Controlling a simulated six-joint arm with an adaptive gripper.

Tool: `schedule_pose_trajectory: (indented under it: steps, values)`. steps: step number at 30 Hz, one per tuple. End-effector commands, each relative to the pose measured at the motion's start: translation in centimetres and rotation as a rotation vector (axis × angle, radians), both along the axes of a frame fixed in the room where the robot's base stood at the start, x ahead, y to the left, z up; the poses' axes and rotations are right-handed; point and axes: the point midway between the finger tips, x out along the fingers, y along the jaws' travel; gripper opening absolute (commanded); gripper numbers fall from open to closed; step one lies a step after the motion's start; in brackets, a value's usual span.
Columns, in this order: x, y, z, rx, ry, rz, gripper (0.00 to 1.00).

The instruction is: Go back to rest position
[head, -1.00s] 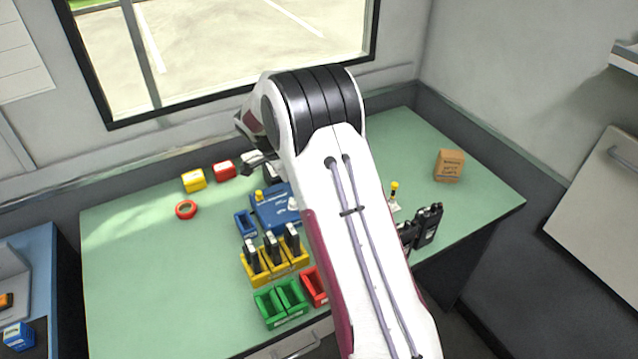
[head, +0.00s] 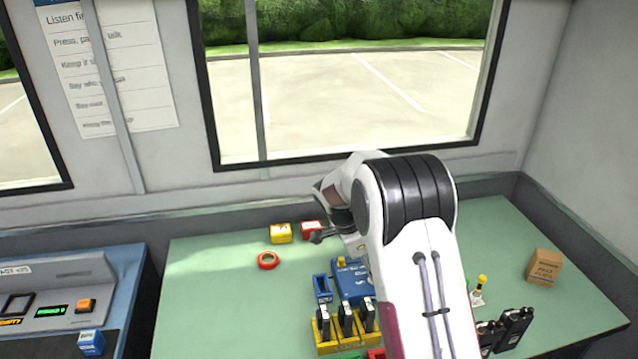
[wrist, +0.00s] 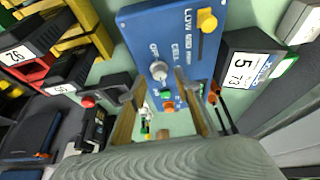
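My arm reaches over the green table from the front, its white and black elbow hiding part of the table in the head view. My gripper (wrist: 160,92) shows two separate fingers in the wrist view, with a clear gap and nothing held between them. Beyond the fingers is a blue panel box (wrist: 165,40) with a grey knob and a yellow knob; it also shows in the head view (head: 352,287), partly behind my arm. In the head view my gripper is largely hidden, with one dark part near the red box (head: 312,229).
A yellow box (head: 281,233) and red tape roll (head: 267,260) lie left of my arm. A yellow holder (head: 342,341) carries black devices. Black radios (head: 513,328) and a cardboard box (head: 543,267) are at right. A blue console (head: 60,300) stands left. The table's left part is clear.

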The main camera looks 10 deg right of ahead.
Motion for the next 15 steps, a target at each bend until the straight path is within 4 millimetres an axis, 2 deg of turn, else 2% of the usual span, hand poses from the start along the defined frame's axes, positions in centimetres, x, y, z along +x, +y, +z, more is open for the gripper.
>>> schedule_pose_trajectory:
  steps: [8, 15]
  values:
    - [-0.4, 0.2, 1.2, 0.008, 0.001, 0.029, 0.32]
    - [-2.0, 0.8, 4.6, 0.031, 0.008, 0.123, 0.32]
